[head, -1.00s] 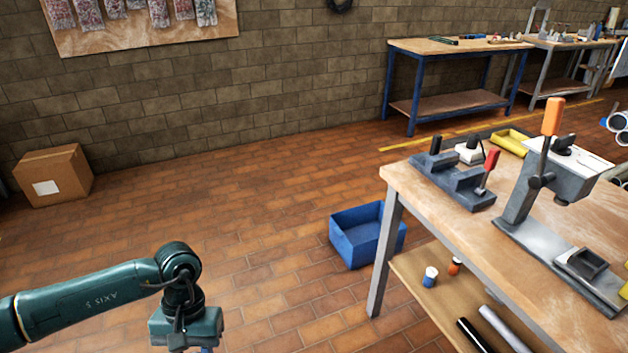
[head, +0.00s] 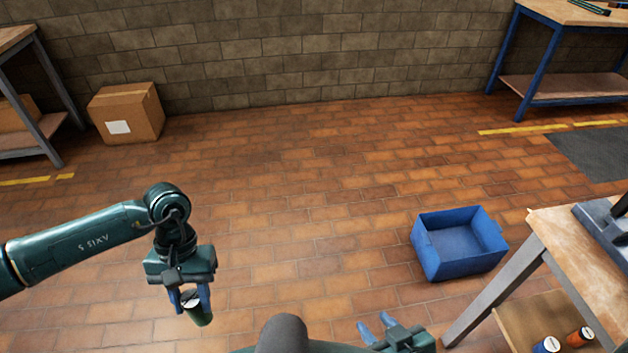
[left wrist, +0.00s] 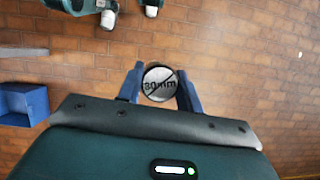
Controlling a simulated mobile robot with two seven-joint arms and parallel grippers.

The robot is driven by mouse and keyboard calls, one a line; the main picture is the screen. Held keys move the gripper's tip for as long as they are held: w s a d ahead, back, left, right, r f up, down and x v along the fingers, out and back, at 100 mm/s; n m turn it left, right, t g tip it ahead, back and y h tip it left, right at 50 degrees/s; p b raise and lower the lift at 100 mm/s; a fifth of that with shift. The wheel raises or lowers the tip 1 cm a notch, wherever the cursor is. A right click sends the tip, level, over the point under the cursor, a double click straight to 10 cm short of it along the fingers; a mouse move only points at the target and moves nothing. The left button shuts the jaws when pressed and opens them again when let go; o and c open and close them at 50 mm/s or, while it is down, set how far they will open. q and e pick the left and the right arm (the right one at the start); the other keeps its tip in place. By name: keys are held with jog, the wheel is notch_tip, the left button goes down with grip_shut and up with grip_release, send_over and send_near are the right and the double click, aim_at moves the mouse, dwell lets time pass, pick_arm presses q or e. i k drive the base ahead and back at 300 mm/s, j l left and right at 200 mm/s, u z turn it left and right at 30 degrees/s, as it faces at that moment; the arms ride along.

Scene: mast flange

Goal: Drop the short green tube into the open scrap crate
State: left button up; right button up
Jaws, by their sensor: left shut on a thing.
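The short green tube (head: 202,317) hangs in my left gripper (head: 190,299), which is shut on it between blue fingers. Its white end disc with dark lettering faces up, and it also shows in the left wrist view (left wrist: 159,84). The tube is tilted slightly in the head view. The open blue scrap crate (head: 468,265) stands on the floor, well to the right of my left gripper. Its visible inside looks empty. The crate also shows at the left edge of the left wrist view (left wrist: 22,104). My right gripper (head: 376,326) has its fingers apart and holds nothing visible.
A wooden bench (head: 570,240) stands right of the crate, with an orange and a blue container on its lower shelf. A cardboard box (head: 127,112) sits by the wall. Another bench (head: 555,90) is at the back right. The floor between tube and crate is clear.

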aim_at(449, 249)
jog(key=i+z, duration=0.15)
jog(key=i, duration=0.55)
jog(key=i+j+z, duration=0.15)
jog(key=i, duration=0.5)
jog(key=i+z, duration=0.35)
jog(key=i+j+z, duration=0.15)
jog(key=z, duration=0.2)
jog(key=i+j+z, duration=0.35)
jog(key=i+z, duration=0.2)
jog(key=z, duration=0.25)
jog(key=i+j+z, duration=0.2)
jog(key=z, duration=0.25)
jog(key=i+j+z, duration=0.15)
jog(key=z, duration=0.25)
jog(key=i+j+z, duration=0.15)
jog(key=j+z, duration=0.3)
jog(key=i+j+z, duration=0.1)
jog(key=z, duration=0.35)
jog(key=j+z, duration=0.2)
jog(key=i+j+z, duration=0.1)
jog(key=j+z, duration=0.15)
jog(key=j, duration=0.2)
